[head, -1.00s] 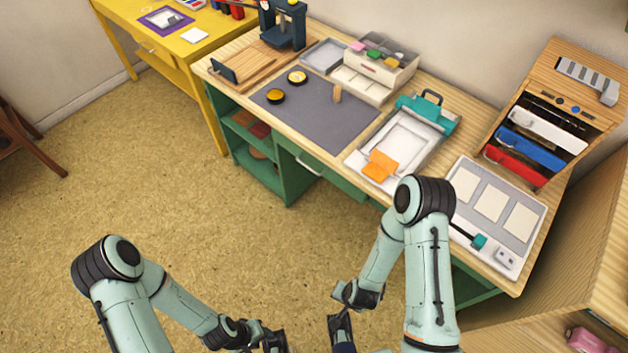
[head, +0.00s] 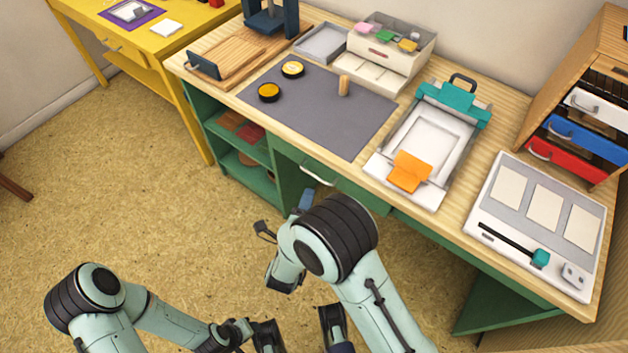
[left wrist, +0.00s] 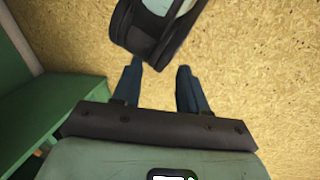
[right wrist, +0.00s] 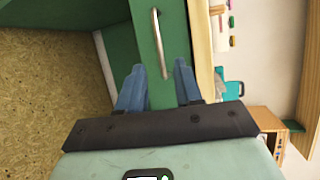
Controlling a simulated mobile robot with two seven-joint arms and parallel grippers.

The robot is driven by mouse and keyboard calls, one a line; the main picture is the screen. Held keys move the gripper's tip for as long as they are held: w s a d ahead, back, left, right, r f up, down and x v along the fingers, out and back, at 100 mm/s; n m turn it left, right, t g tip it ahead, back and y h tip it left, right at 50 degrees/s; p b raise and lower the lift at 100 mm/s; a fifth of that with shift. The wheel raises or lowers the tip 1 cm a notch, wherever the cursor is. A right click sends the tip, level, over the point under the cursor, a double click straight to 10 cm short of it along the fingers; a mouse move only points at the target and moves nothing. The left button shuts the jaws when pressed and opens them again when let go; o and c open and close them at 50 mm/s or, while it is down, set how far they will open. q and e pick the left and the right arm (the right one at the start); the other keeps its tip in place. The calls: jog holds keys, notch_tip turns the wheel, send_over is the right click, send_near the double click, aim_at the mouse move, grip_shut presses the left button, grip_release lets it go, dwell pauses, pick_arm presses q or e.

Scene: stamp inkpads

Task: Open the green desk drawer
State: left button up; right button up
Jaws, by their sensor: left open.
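The green drawer front (head: 362,196) is under the light wood desk top and looks closed. Its silver bar handle (head: 316,176) faces the open floor. In the right wrist view the handle (right wrist: 160,43) stands upright, just beyond the fingertips. My right gripper (right wrist: 160,67) is open and empty, its blue fingers on either side of the handle's line, apart from it. In the head view it is partly hidden behind my right arm. My left gripper (left wrist: 158,70) is open and empty over the floor, low and away from the drawer.
The desk top (head: 235,100) holds a grey mat (head: 325,125), two inkpads, a stamp, a white tray with an orange piece (head: 409,171) and a white panel (head: 540,225). Open green shelves (head: 240,165) lie left of the drawer. The floor in front is clear.

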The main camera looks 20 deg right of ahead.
jog(key=x, duration=0.8)
jog(key=shift+w+b, duration=0.2)
jog(key=shift+b, duration=0.25)
grip_shut()
dwell(0.9)
